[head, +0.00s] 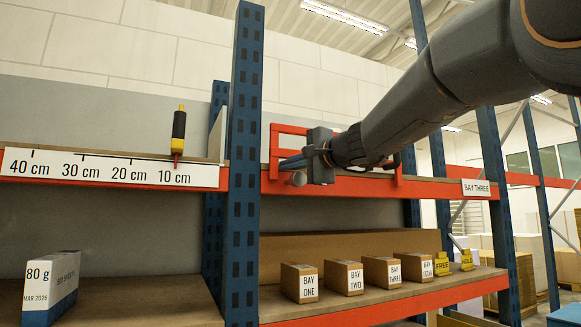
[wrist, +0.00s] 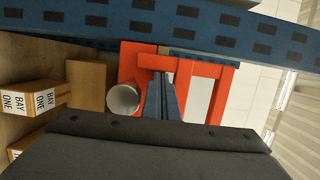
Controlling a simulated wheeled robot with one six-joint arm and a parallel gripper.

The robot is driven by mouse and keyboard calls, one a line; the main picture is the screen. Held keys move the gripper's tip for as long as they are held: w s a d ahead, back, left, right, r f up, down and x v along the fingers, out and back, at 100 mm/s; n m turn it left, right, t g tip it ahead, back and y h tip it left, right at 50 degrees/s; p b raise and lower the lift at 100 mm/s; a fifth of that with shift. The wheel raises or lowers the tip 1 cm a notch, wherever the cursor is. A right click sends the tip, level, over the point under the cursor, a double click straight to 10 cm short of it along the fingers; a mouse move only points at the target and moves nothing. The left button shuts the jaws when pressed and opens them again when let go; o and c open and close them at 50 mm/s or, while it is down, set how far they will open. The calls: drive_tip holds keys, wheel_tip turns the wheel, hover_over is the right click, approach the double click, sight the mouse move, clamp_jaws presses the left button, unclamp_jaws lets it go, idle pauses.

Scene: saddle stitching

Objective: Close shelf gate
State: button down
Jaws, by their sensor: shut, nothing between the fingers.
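The shelf gate (head: 276,140) is a red-orange barred frame at the upper shelf of the right-hand bay, beside the blue upright. My arm hides much of its middle and right part. In the wrist view the gate (wrist: 222,75) shows as red bars around a pale opening. My gripper (head: 284,163) is in front of the gate, its fingers pointing left toward the upright. In the wrist view the two blue fingers (wrist: 166,82) are together with nothing between them, and their tips overlap the red bars. I cannot tell whether they touch. I cannot tell whether the gate is fully shut.
A grey round knob (head: 299,179) sits just below my gripper at the red beam. The blue upright (head: 245,160) stands close left of it. Labelled boxes (head: 343,277) line the lower shelf. A yellow-black tool (head: 178,135) stands on the left shelf above a scale.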

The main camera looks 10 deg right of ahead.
drive_tip(key=s+d+b, duration=0.4)
drive_tip(key=s+d, duration=0.3)
drive_tip(key=d, duration=0.1)
drive_tip(key=shift+s+d, duration=0.35)
drive_tip(key=shift+d, duration=0.05)
wheel_tip(320, 180, down, 36)
drive_tip(key=s+a+f+n+g+h, duration=0.1)
drive_tip(key=a+n+g+h, duration=0.2)
drive_tip(key=g, duration=0.4)
drive_tip(key=s+d+f+n+g+h, duration=0.1)
drive_tip(key=s+f+n+g+h, duration=0.2)
drive_tip(key=s+f, duration=0.9)
drive_tip(key=s+d+f+n+g+h, duration=0.2)
drive_tip(key=s+f+n+g, duration=0.3)
drive_tip(key=s+f, duration=0.7)
wheel_tip(320, 180, down, 6)
drive_tip(key=shift+s+r+n+h, duration=0.1)
drive_tip(key=shift+s+n+h, duration=0.1)
drive_tip(key=shift+n+h, duration=0.3)
